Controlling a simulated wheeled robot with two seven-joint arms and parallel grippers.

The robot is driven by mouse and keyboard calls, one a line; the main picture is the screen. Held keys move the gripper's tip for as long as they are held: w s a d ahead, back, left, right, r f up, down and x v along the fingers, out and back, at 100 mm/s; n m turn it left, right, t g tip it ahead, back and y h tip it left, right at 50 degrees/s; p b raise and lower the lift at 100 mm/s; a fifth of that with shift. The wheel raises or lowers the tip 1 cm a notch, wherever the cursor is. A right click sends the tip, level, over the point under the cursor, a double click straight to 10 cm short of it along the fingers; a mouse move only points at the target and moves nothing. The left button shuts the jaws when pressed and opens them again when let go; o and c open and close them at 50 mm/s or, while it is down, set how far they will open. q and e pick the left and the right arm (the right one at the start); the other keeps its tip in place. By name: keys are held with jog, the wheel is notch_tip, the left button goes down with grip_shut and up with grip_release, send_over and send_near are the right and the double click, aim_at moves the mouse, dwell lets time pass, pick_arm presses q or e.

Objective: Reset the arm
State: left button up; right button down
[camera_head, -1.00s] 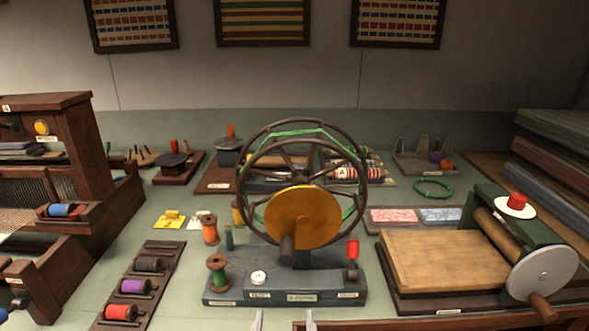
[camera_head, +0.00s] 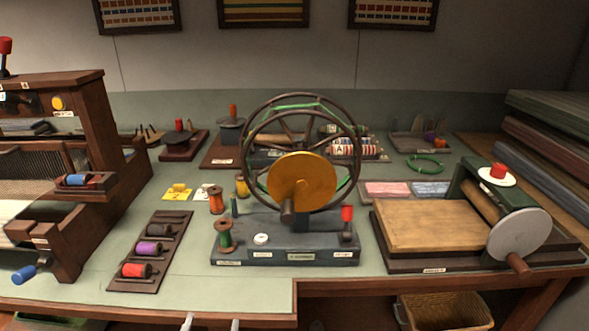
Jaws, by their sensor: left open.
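My left gripper (camera_head: 211,323) shows only as two pale fingertips at the bottom edge of the head view. The fingertips stand apart with nothing between them, so it is open and empty. It is just in front of the table's front edge, left of the notch in that edge. The rest of my left arm is out of the picture. My right gripper is not in view.
A spinning wheel (camera_head: 300,180) on a dark base (camera_head: 285,258) stands mid-table. A spool rack (camera_head: 150,250) lies to its left, near a wooden loom (camera_head: 88,110). A press (camera_head: 435,225) is at right. A wicker basket (camera_head: 445,312) sits below the tabletop (camera_head: 230,290).

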pick_arm(q)
jog(key=s+a+f+n+g+h, duration=0.1)
jog(key=s+a+f+n+g, duration=0.45)
jog(key=n, duration=0.95)
jog(key=s+a+f+n+g+h, duration=0.2)
jog(key=s+a+f+n, duration=0.55)
jog(key=n, duration=0.75)
jog(key=w+d+n, duration=0.1)
jog(key=d+n, duration=0.4)
jog(key=d, duration=0.6)
jog(key=shift+w+d+f+n, duration=0.3)
jog(key=shift+w+d+n, duration=0.05)
jog(key=shift+d+n, duration=0.05)
